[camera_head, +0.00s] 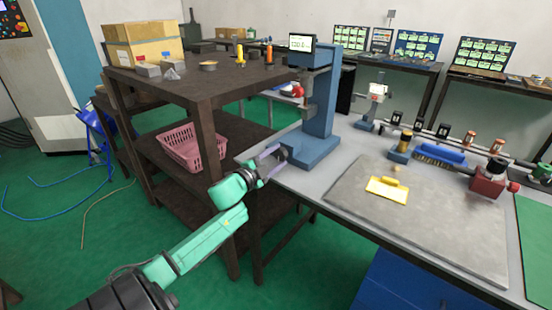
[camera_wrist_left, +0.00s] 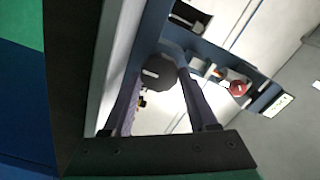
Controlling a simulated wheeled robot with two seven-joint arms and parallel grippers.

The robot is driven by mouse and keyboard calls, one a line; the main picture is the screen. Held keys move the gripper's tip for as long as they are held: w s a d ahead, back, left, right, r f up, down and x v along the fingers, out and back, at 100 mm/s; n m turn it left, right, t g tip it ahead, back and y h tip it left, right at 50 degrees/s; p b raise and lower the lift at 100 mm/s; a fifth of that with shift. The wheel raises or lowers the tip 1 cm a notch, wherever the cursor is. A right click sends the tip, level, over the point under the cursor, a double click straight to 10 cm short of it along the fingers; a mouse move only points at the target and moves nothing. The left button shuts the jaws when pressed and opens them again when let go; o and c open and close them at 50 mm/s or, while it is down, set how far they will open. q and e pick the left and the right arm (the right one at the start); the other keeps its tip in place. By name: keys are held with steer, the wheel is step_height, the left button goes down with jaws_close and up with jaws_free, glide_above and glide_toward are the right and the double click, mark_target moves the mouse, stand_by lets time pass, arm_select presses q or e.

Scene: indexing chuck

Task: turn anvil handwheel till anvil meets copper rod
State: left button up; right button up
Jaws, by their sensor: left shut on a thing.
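A blue instrument (camera_head: 322,112) with a column, base and small display (camera_head: 301,42) stands at the left end of the grey bench. My left gripper (camera_head: 270,162) reaches the near left side of its base, with its fingers pointing at it. In the left wrist view, a dark round handwheel (camera_wrist_left: 158,73) sits between the fingertips of my left gripper (camera_wrist_left: 161,78), which is shut on it. A red round part (camera_wrist_left: 237,88) shows farther along the blue frame. I cannot make out the anvil, the copper rod or any gap between them. My right gripper is out of view.
A dark shelf (camera_head: 205,85) stands left of the instrument, close to my left arm, with a pink basket (camera_head: 190,147) inside. On the bench are a grey mat (camera_head: 450,235), a yellow block (camera_head: 387,190) and a red fixture (camera_head: 489,182).

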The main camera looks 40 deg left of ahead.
arm_select(q)
steer(key=m+b, duration=0.1)
steer(key=m, duration=0.2)
steer(key=shift+m, duration=0.3)
steer(key=shift+m+b, duration=0.5)
steer(key=shift+m, duration=1.5)
steer(key=o, duration=1.4)
steer(key=shift+d+f, duration=0.1)
steer(key=shift+c, duration=0.2)
steer(key=shift+f, duration=0.1)
